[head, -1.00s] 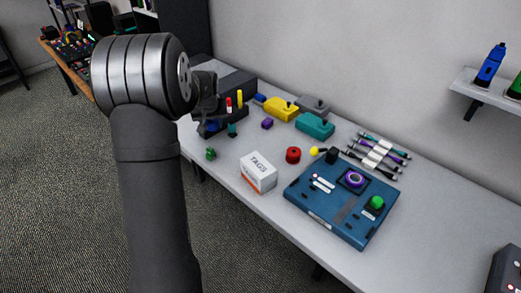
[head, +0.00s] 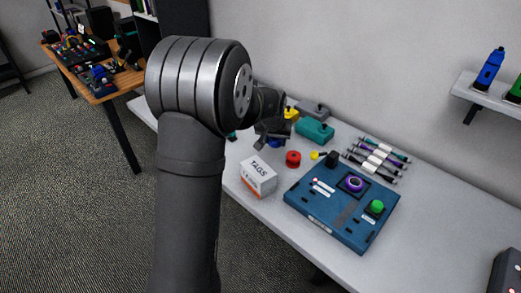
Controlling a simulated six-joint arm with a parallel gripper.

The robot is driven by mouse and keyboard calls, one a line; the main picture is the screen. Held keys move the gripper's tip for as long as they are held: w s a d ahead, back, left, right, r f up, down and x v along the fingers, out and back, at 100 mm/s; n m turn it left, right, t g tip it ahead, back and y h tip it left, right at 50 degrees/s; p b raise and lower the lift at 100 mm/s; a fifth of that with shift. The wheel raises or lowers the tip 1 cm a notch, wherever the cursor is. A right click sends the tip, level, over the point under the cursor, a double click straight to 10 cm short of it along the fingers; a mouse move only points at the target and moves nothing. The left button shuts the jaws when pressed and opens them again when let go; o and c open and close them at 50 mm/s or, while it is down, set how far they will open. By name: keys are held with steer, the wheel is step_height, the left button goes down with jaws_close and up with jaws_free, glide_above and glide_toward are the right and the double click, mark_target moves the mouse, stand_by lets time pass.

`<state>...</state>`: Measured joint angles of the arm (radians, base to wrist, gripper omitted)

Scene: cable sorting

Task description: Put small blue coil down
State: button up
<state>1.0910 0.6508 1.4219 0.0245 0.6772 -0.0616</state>
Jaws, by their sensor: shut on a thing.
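My gripper (head: 273,133) is above the grey table, behind the white TAGS box and left of the teal case. A small blue coil (head: 275,143) shows just under the fingers, mostly hidden by them. The gripper is shut on it. I cannot tell how far it is above the table. The blue sorting board (head: 343,215) lies to the right, with a purple coil (head: 355,183) and a green piece (head: 377,204) on it.
The TAGS box (head: 258,176), a red spool (head: 293,159), a yellow piece (head: 314,155) and a teal case (head: 315,130) are close by. Bundled cables (head: 380,155) lie behind the board. My arm hides the table's left part.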

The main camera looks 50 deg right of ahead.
glide_above(261, 153)
steer(key=a, duration=0.1)
steer(key=f, duration=0.2)
steer(key=s+f, duration=0.1)
steer(key=shift+a+f, duration=0.15)
steer(key=shift+f, duration=2.2)
steer(key=shift+f, duration=0.1)
steer(key=o, duration=1)
steer(key=v, duration=1.2)
